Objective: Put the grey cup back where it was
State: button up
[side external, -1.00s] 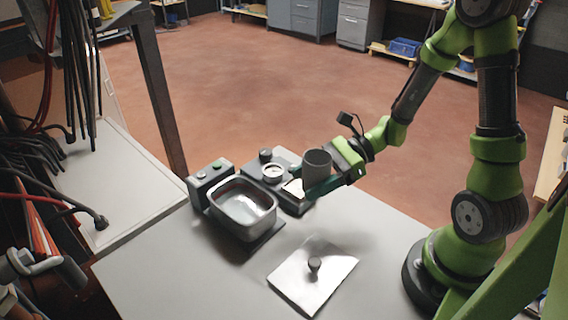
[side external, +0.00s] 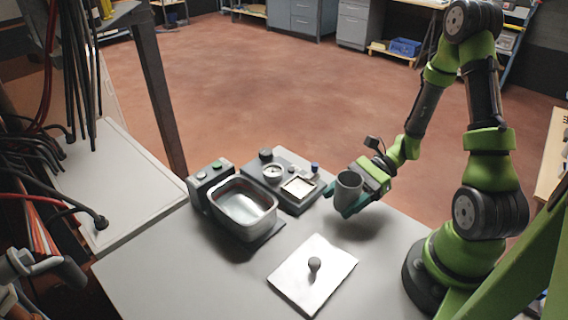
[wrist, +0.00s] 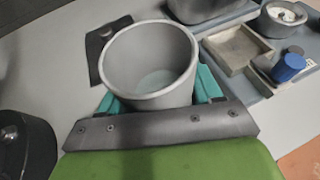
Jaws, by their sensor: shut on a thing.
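The grey cup (side external: 348,186) is held upright, or nearly so, between the teal fingers of my gripper (side external: 344,203). A shadow lies on the table just below it, and the cup appears to be above the surface, at the right of the small device. In the wrist view the grey cup (wrist: 150,62) fills the upper middle, and I look into its open mouth. The fingers of my gripper (wrist: 160,95) show on both sides of it. Whether the cup holds anything is unclear.
A metal basin (side external: 243,207) and a device with a dial, square tray and blue knob (side external: 298,187) stand at the table's back. A flat square lid with a knob (side external: 300,285) lies in front. The table (side external: 375,265) is clear between lid and my base.

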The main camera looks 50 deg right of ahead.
aim_at(341, 208)
jog(key=shift+f, duration=1.55)
jog(key=shift+f, duration=0.15)
jog(key=o, duration=1.2)
